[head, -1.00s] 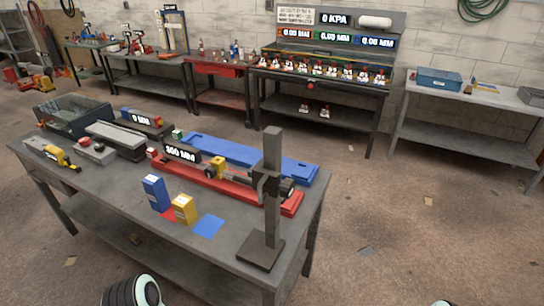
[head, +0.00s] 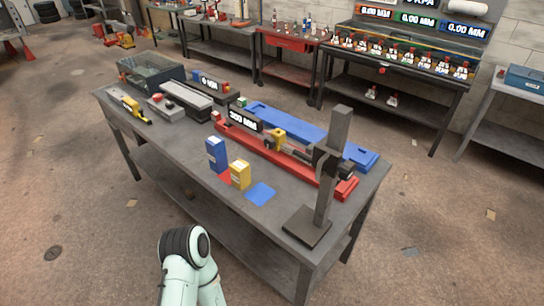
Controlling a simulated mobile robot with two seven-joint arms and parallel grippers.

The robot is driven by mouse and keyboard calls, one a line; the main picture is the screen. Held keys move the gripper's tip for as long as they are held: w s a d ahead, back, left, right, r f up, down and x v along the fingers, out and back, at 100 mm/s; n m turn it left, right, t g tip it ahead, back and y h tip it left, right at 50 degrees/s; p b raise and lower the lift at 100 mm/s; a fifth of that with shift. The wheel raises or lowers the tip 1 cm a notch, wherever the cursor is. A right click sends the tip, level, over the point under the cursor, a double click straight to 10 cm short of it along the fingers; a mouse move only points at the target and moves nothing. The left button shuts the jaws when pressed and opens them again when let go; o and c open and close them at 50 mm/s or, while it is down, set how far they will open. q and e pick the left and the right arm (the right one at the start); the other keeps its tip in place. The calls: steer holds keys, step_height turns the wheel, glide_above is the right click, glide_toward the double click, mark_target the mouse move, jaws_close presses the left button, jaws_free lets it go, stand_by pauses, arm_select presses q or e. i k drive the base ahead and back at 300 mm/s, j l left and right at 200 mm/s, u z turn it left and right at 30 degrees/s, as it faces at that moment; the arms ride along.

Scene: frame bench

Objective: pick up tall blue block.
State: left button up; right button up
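The tall blue block (head: 216,155) stands upright on the grey workbench (head: 165,128), near its front edge. A shorter yellow block (head: 239,175) stands just to its right. A red patch (head: 225,177) lies at the foot of the blue block, partly hidden by the blocks. A flat blue square (head: 260,194) lies right of the yellow block. Part of my own pale green arm with a black joint shows at the bottom, below the bench. Neither of my grippers is in view.
A dark upright post on a base plate (head: 307,226) stands at the bench's right end. A red rail (head: 262,150) and a blue rail (head: 285,122) lie behind the blocks. A clear-sided box (head: 150,74) stands at the far left. Bench surface left of the blocks is bare.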

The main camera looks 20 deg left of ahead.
mark_target(215, 147)
steer(key=j+u, duration=0.1)
steer(key=j, duration=0.7)
steer(key=i+j+u, duration=0.1)
steer(key=j, duration=0.65)
